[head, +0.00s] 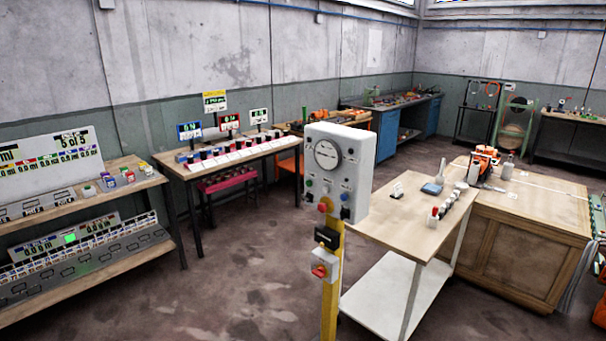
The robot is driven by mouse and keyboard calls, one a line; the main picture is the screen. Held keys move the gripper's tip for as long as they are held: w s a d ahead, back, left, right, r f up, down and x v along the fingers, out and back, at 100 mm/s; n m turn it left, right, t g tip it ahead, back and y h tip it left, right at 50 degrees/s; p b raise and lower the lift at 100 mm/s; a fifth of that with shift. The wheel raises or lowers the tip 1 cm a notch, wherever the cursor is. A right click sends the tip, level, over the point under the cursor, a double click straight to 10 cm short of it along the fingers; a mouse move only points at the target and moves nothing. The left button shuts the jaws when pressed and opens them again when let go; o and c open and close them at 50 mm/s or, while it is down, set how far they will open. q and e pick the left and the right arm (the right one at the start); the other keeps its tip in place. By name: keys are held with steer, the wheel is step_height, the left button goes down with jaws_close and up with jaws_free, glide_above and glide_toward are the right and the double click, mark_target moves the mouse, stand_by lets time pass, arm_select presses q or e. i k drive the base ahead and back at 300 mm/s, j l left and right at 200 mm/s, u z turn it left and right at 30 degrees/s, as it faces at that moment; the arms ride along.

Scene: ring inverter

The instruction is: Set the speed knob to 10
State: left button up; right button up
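A grey-white control box (355,150) stands upright on a yellow post (329,310) near the middle of the head view. Its front carries a round pale dial (327,155) with a dark rim, which may be the speed knob. The dial's numbers and setting are too small to read. Small blue, green and dark buttons (326,190) sit below the dial. A red knob (323,206) is at the top of the post, with a black part and a red-and-yellow switch (320,270) lower down. Neither of my grippers is in view.
A light wooden table (405,225) with small items stands right of the post, beside a wooden cabinet bench (530,210). A table with displays (235,155) and a shelf rack (85,270) are at the left. The floor (230,270) left of the post is clear.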

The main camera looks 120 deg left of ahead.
mark_target(308, 198)
steer(key=u, duration=3.75)
steer(key=i+j, duration=0.25)
steer(key=j, duration=0.15)
steer(key=i+j, duration=0.25)
steer(key=j, duration=0.2)
steer(key=z, duration=0.05)
